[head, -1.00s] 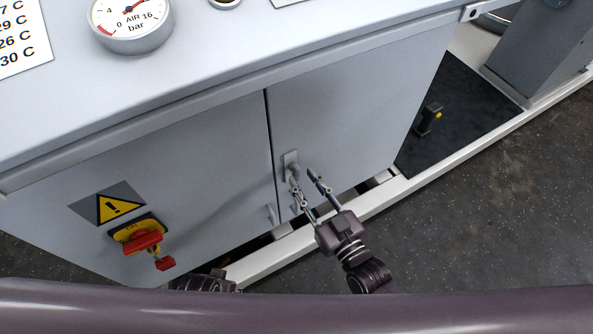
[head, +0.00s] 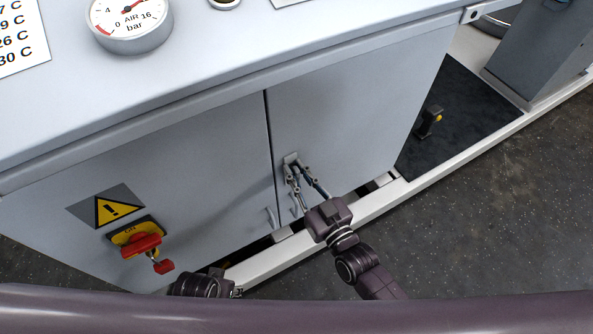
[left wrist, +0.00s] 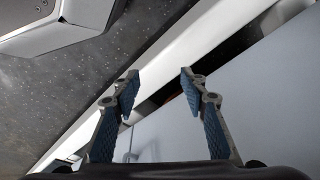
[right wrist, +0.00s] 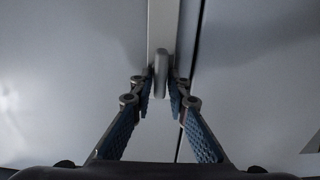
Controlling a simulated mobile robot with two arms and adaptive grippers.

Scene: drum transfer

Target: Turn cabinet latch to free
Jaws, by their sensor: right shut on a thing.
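The cabinet latch (head: 291,158) is a small grey plate with a lever on the right door, near the door seam. In the right wrist view its plate (right wrist: 162,25) is upright and its short lever (right wrist: 161,68) sits in line below it. My right gripper (head: 298,170) is shut on the lever, with a fingertip on each side of it; the fingers hide part of the latch in the head view. My left gripper (left wrist: 160,85) is open and empty, low in front of the cabinet; its fingers are mostly hidden in the head view.
A red switch (head: 141,244) on a yellow plate and a warning sign (head: 107,208) are on the left door (head: 190,170). A pale base rail (head: 365,212) runs along the floor. A gauge (head: 130,22) is on top.

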